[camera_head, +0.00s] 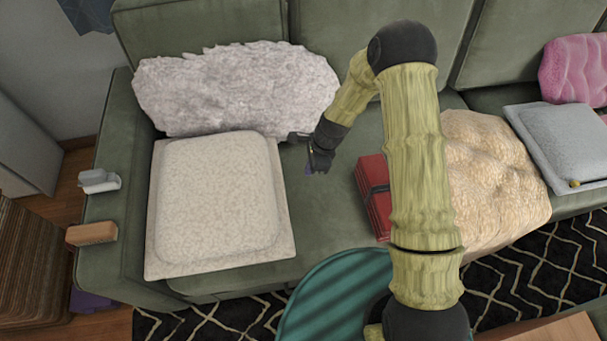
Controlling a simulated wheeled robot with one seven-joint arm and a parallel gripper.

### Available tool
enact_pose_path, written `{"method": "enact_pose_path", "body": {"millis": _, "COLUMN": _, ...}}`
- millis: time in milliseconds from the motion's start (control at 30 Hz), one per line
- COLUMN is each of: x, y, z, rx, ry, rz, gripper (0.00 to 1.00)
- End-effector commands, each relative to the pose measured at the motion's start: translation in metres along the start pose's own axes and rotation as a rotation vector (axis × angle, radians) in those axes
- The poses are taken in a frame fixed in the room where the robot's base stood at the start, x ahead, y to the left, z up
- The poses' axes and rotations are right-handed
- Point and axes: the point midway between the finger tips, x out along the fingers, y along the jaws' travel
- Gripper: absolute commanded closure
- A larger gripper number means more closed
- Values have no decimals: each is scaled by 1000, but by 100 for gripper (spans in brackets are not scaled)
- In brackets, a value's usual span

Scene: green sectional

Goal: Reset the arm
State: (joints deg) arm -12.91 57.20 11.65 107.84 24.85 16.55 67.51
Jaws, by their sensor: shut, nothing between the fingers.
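My arm reaches up from the bottom right, bends at a dark elbow high in the view, and comes down to my gripper (312,160). My gripper is small in the view and hangs over the seat of the green sofa (335,215), between the cream square cushion and the red book-like item. It is shut with nothing held. A small dark purple patch shows just below its tip; I cannot tell what it is or whether the gripper touches it.
A grey fluffy pillow (235,88), a cream square cushion (218,200), a red item (373,190), a tan pillow (490,180) and a grey cushion (565,145) lie on the sofa. A teal round surface (325,300) stands in front. The left armrest holds two small objects.

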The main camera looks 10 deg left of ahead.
Motion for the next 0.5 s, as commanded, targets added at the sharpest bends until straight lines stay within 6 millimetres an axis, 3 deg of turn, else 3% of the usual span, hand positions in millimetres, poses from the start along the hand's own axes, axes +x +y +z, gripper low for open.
{"method": "enact_pose_path", "body": {"millis": 100, "x": -8, "y": 0, "z": 0, "rx": 1, "ry": 0, "rz": -1, "gripper": 100}}
{"method": "enact_pose_path", "body": {"millis": 500, "x": -7, "y": 0, "z": 3, "rx": -5, "ry": 0, "rz": 2, "gripper": 100}}
